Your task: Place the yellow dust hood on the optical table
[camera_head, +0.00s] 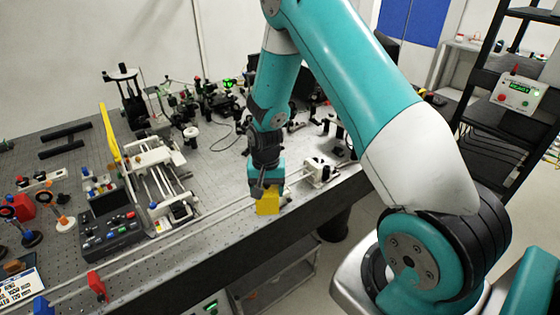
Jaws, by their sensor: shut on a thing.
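The yellow dust hood (268,204) is a small box-like piece near the front edge of the optical table (225,217). My gripper (266,188) points down and is shut on the hood from above. The fingertips are partly hidden by the gripper body and the hood. I cannot tell whether the hood touches the table top or hangs just above it. The table is grey with a grid of holes.
Left of the hood stands a white railed stage with a yellow panel (109,134) and a dark control box (111,227). A small white-and-black device (320,171) is close on the right. Optical mounts (190,135) fill the back. A strip of table front is bare.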

